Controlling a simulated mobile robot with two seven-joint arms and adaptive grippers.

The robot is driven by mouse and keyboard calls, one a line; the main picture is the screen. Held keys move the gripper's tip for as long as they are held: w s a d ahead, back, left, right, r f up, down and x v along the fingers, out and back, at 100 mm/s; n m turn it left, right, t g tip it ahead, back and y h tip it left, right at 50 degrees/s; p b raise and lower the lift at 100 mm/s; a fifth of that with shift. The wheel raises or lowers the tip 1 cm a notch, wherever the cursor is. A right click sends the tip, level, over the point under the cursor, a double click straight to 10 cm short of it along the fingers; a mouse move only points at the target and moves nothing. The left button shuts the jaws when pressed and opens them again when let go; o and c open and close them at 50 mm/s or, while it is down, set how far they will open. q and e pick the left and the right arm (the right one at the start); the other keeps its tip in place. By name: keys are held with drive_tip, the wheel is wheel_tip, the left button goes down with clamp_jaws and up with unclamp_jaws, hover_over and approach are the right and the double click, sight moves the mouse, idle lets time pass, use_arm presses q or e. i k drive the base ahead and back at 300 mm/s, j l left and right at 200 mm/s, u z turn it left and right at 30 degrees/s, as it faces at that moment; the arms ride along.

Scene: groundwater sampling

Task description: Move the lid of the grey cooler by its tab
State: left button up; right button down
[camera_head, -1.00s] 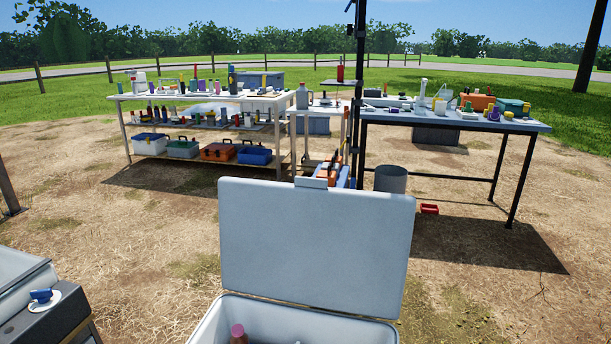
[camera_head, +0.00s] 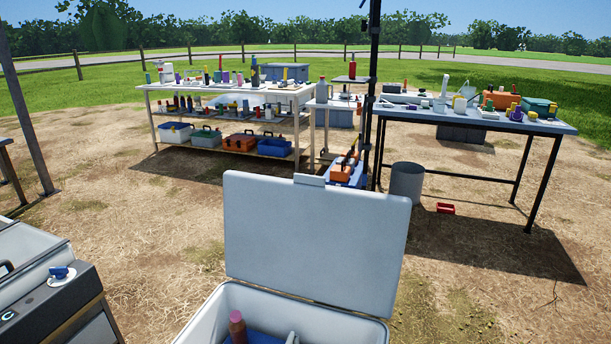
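The grey cooler (camera_head: 210,325) stands at the bottom centre of the head view, cut off by the lower edge. Its pale grey lid (camera_head: 315,240) stands raised and upright at the back of the box. A small tab (camera_head: 309,180) sticks up from the middle of the lid's top edge. Neither of my grippers shows in the view, and nothing is seen touching the lid or tab.
A grey unit with a blue knob (camera_head: 61,274) stands at the lower left. Behind the cooler are a white-topped table (camera_head: 150,125) and a dark-legged table (camera_head: 545,127), both loaded with gear. A grey bucket (camera_head: 406,182) and red tray (camera_head: 445,208) sit on open dirt.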

sight(303, 235)
drive_tip(key=l+u, duration=0.3)
drive_tip(key=l, duration=0.25)
drive_tip(key=l+u, duration=0.25)
drive_tip(key=l, duration=0.3)
drive_tip(key=l+u, duration=0.3)
drive_tip(key=l, duration=0.25)
drive_tip(key=i+l+u, duration=0.1)
drive_tip(key=l+u, duration=0.2)
drive_tip(key=l, duration=0.25)
drive_tip(key=i+l+u, duration=0.2)
drive_tip(key=l+u, duration=0.25)
drive_tip(key=l, duration=0.5)
drive_tip(key=l+u, duration=0.45)
drive_tip(key=l, duration=0.5)
